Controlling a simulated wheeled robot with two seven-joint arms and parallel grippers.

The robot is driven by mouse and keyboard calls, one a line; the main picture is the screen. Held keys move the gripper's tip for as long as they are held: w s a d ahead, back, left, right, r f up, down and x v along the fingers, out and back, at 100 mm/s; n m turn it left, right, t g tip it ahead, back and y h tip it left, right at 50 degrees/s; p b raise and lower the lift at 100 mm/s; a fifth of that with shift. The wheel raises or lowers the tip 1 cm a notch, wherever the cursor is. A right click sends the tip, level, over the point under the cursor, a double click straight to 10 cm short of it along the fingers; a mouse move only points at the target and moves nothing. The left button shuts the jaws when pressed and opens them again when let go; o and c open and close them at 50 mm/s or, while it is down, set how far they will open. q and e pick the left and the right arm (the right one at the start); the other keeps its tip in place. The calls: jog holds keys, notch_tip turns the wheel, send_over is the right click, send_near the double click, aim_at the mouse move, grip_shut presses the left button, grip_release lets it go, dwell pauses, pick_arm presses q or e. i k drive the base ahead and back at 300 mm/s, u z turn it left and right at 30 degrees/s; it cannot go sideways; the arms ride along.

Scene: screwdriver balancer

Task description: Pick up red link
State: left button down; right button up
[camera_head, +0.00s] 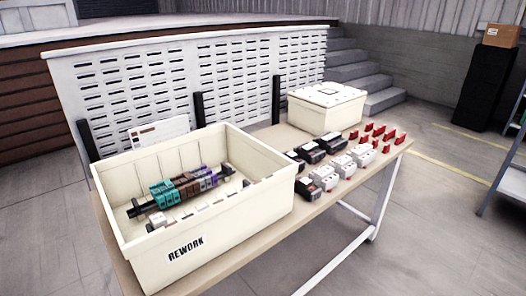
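Several small red links (378,130) stand in short rows at the right end of the table, past the white and black modules. They are small in this view and their exact shape is hard to tell. Neither my left nor my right gripper shows in the head view.
A large cream REWORK bin (240,225) fills the table's left part, holding a rail of teal, brown and purple blocks (185,187). White modules (342,168) and black modules (312,153) stand mid-table. A closed cream box (327,108) stands behind. The table (290,228) has bare front edge.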

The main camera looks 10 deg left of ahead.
aim_at(369, 127)
jog(key=z, duration=1.15)
jog(key=i, duration=5.75)
jog(key=u, duration=3.95)
